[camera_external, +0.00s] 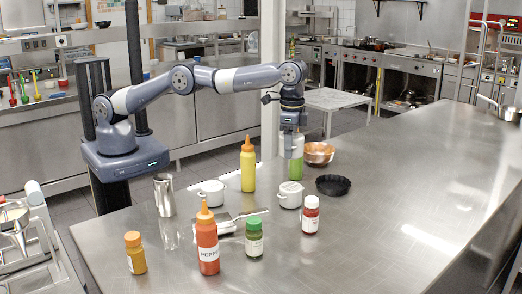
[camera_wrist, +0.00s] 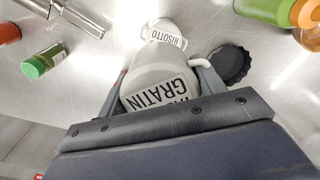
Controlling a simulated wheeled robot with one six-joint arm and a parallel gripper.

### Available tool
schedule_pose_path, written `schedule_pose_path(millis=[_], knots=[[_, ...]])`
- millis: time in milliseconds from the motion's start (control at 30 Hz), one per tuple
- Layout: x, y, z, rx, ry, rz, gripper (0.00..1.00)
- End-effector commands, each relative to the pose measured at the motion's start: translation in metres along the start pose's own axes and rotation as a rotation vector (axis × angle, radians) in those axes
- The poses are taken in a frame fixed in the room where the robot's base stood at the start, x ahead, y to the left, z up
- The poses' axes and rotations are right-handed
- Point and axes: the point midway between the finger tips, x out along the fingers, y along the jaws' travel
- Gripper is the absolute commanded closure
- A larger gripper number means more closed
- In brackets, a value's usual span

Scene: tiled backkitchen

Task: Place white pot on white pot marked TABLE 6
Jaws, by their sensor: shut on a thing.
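My gripper (camera_wrist: 160,67) is shut on a white pot (camera_wrist: 165,72) labelled GRATIN, with a finger on each side in the wrist view. Another white pot (camera_wrist: 163,33) labelled RISOTTO stands just beyond it, its lower part overlapped by the held pot. I read no TABLE 6 marking. In the external view my gripper (camera_external: 291,148) points down above a white pot (camera_external: 289,195) on the steel table; a further white pot (camera_external: 212,192) stands to the left. The held pot is hard to make out there.
A black fluted dish (camera_external: 333,185) and copper bowl (camera_external: 319,153) lie to the right.

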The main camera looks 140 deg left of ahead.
Motion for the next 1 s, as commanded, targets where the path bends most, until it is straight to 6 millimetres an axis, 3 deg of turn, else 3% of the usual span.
schedule_pose_path(millis=[200, 700, 1000], knots=[[0.033, -0.007, -0.002, -0.009, -0.003, 0.0, 0.67], [0.091, -0.007, -0.002, -0.008, -0.002, 0.0, 0.67], [0.1, -0.007, -0.003, -0.008, 0.001, 0.0, 0.67]])
